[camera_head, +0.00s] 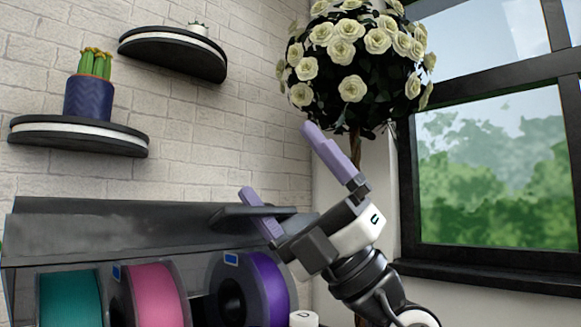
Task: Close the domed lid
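My gripper (278,160) is at the centre right, its two purple fingers spread wide and pointing up and to the left, with nothing between them. A long dark grey panel (120,238) spans the lower left above several spools. It may be the domed lid standing raised, but I cannot tell for sure. A dark flat piece (235,214) sticks out at the panel's right end, partly hidden behind the lower finger. I cannot tell whether that finger touches it. The area below the spools is cut off by the frame.
Teal (70,299), pink (155,296) and purple (268,290) spools stand under the panel. Two wall shelves (175,55) (80,135) hold potted plants. A rose tree (355,65) stands behind my gripper, beside a window (495,165). Open air lies above the panel.

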